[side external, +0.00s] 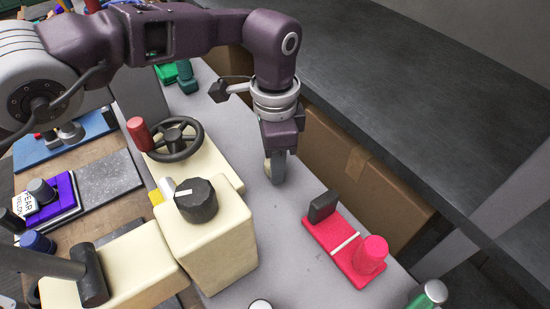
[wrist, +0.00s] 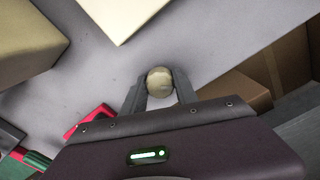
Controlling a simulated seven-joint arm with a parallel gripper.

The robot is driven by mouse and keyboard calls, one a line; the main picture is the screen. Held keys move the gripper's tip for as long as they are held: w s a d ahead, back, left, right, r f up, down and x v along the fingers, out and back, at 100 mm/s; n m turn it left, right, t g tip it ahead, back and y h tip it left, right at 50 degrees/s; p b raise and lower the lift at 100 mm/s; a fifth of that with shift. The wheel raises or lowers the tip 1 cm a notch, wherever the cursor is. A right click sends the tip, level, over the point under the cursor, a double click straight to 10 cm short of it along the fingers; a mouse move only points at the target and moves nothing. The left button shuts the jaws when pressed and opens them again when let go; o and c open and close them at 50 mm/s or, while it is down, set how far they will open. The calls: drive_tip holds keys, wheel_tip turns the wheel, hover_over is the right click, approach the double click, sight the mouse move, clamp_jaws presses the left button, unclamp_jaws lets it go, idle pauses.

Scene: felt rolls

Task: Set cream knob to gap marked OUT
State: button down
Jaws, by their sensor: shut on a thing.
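The cream knob (wrist: 160,80) is a small rounded piece between the two fingers of my gripper (wrist: 160,92) in the wrist view. My gripper is shut on it. In the side view my gripper (side external: 276,172) points down over the grey surface, right of the cream box. There the fingers mostly hide the knob, and I cannot tell what is under it. No gap marked OUT can be read in either view.
A cream box (side external: 214,250) with a black dial (side external: 196,200) stands left of my gripper. A black handwheel (side external: 174,139) is behind it. A red base (side external: 345,247) lies front right. A cardboard box (side external: 370,175) stands behind to the right.

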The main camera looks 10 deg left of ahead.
drive_tip(key=shift+n, duration=0.9)
drive_tip(key=c, duration=0.9)
unclamp_jaws()
drive_tip(key=shift+c, duration=0.2)
wheel_tip(320, 180, up, 7)
drive_tip(key=shift+r, duration=0.1)
